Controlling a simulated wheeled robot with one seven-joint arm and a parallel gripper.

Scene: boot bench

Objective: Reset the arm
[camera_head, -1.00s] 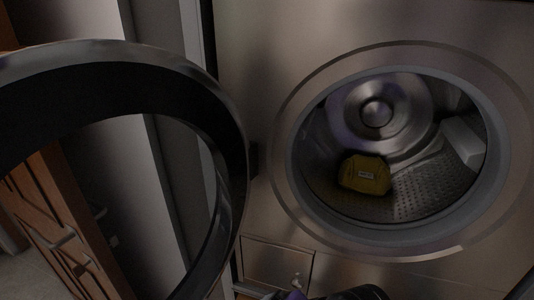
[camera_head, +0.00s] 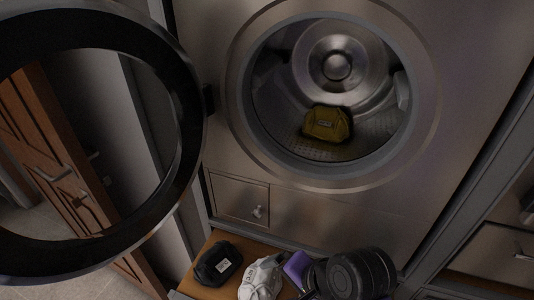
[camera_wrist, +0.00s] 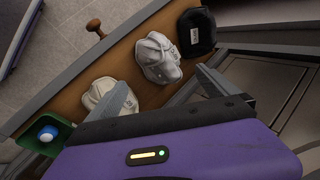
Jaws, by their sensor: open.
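My gripper (camera_wrist: 163,88) is open and empty in the wrist view, its two fingers apart over a wooden surface (camera_wrist: 125,55). In the head view my purple gripper body (camera_head: 297,268) shows at the bottom, in front of the washing machine. Beyond the fingers lie a grey-white cap (camera_wrist: 158,57) and a black cap (camera_wrist: 196,32). A cream cap (camera_wrist: 108,97) is partly behind the left finger. The black cap (camera_head: 217,263) and a whitish cap (camera_head: 262,279) also show in the head view.
The washing machine's round door (camera_head: 190,160) stands open at the left. A yellow cap-like item (camera_head: 327,124) sits inside the drum (camera_head: 385,125). A green container (camera_wrist: 45,137) with a blue-topped item is at the wrist view's left.

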